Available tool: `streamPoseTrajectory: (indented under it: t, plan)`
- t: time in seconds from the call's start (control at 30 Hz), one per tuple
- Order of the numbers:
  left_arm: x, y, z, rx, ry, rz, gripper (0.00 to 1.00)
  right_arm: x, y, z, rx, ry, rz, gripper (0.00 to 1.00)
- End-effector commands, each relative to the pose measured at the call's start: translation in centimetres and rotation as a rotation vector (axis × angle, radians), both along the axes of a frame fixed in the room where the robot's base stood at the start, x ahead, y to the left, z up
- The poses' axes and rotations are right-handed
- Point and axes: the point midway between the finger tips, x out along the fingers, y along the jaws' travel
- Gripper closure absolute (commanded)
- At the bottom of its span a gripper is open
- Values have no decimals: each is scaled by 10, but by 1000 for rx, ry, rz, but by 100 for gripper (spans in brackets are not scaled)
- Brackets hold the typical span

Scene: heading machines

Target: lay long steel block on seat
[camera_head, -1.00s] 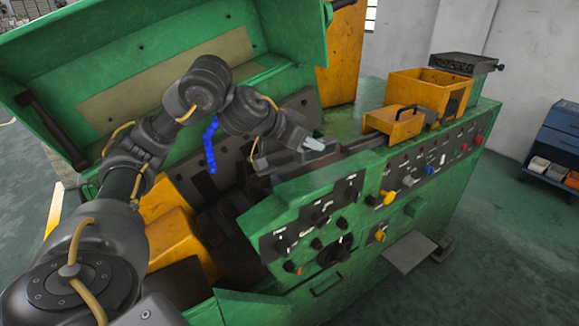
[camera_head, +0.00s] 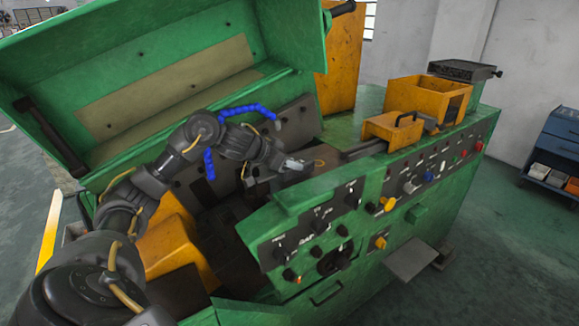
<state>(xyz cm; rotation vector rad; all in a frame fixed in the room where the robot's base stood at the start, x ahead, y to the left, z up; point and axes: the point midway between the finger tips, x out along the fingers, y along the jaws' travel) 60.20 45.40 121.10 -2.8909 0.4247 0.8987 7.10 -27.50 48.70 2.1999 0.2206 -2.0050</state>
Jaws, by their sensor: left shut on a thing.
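My left gripper (camera_head: 296,165) is inside the open green machine, behind the top edge of its control panel. My right gripper is not in view.
The raised green lid (camera_head: 160,75) stands behind my left arm. A blue hose (camera_head: 209,163) hangs close to the arm. The control panel (camera_head: 320,235) edges the front. A yellow handled cover (camera_head: 392,128) and yellow box (camera_head: 428,97) are at right.

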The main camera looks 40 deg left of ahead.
Motion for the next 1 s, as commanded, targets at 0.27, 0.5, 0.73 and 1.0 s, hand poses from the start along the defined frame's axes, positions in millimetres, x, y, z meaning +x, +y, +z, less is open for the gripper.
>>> streamPoseTrajectory:
  t: [0.27, 0.5, 0.73, 1.0]
  plan:
    - [0, 0, -16, -1, -5, 1, 100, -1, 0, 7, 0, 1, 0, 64]
    - [0, 0, -17, 0, -5, 2, 100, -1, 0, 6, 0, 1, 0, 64]
    - [0, 0, -20, 0, -1, 1, 54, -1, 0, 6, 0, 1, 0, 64]
    - [0, 0, -20, 0, -1, 1, 48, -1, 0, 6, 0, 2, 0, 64]
